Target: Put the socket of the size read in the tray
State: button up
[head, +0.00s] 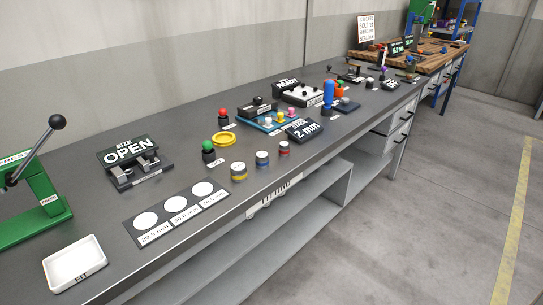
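A white tray (76,266) with a short label on its front stands at the near left of the bench. Three short grey cylinders stand right of the middle: one with a yellow band (238,173), one with a blue band (262,159) and one with a red band (284,149). They look like the sockets, but I cannot be sure. A size gauge (127,153) has a black sign reading "SIZE OPEN"; it shows no number. A dark mat (177,212) has three white circles with mm labels, the digits partly blurred. My gripper is not in view.
A green lever press (37,198) stands at the far left. A green knob (208,149), a red knob (223,116), a yellow ring (223,139) and a "2 mm" sign (305,129) stand farther back. The bench's front edge (215,233) is close; open floor lies right.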

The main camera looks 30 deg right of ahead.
aim_at(262, 158)
jog(key=i+l, duration=0.15)
jog(key=l, duration=0.2)
jog(key=i+l, duration=0.15)
jog(key=l, duration=0.2)
jog(key=i+l, duration=0.15)
jog(key=l, duration=0.15)
jog(key=i+l, duration=0.1)
jog(key=l, duration=0.25)
jog(key=i+l, duration=0.15)
jog(key=l, duration=0.2)
jog(key=i+l+u, duration=0.1)
jog(key=l, duration=0.25)
jog(key=i+l, duration=0.2)
jog(key=l, duration=0.15)
